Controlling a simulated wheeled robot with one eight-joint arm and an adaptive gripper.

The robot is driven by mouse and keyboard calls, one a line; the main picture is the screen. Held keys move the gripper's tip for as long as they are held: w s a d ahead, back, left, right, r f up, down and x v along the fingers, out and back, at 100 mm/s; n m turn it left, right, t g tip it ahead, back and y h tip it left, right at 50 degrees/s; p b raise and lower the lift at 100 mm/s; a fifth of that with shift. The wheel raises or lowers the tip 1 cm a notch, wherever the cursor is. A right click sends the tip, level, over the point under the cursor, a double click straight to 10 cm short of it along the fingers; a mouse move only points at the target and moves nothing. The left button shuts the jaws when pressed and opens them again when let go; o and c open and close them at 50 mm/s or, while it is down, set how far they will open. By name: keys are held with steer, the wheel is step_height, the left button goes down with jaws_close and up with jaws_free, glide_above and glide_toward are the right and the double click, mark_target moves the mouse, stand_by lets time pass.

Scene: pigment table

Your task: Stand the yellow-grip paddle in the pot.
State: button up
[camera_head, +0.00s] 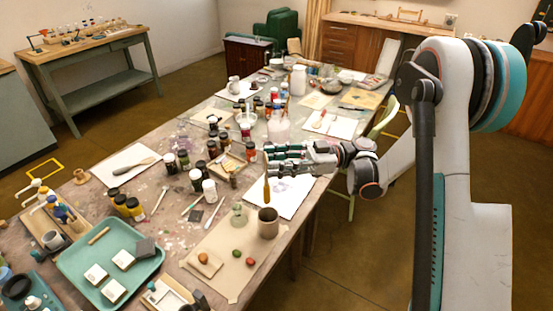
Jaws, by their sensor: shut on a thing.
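My gripper (270,156) reaches in from the right over the table, its fingers pointing left. It is shut on the yellow-grip paddle (267,189), which hangs upright below the fingers. Only a slim ochre-yellow length of the paddle shows; its upper part is hidden at the fingers. The pot, a grey-brown cylinder (268,223), stands upright on a tan sheet near the table's right edge. In the picture, the paddle's lower end appears just above the pot's rim. I cannot tell the exact gap or depth between them.
A small glass flask (239,214) stands left of the pot. Red and green lumps (249,261) lie on the tan sheet (222,272) in front. A white paper (291,203) lies behind the pot. A teal tray (151,267) and several jars crowd the left.

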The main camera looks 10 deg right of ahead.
step_height(320, 180, down, 11)
steer(key=b, duration=0.6)
steer(key=shift+r, duration=0.15)
stand_by(0.4)
steer(key=o, duration=1)
steer(key=w+d, duration=0.1)
steer(key=d, duration=0.6)
steer(key=shift+d+f, duration=0.2)
steer(key=shift+f, duration=0.1)
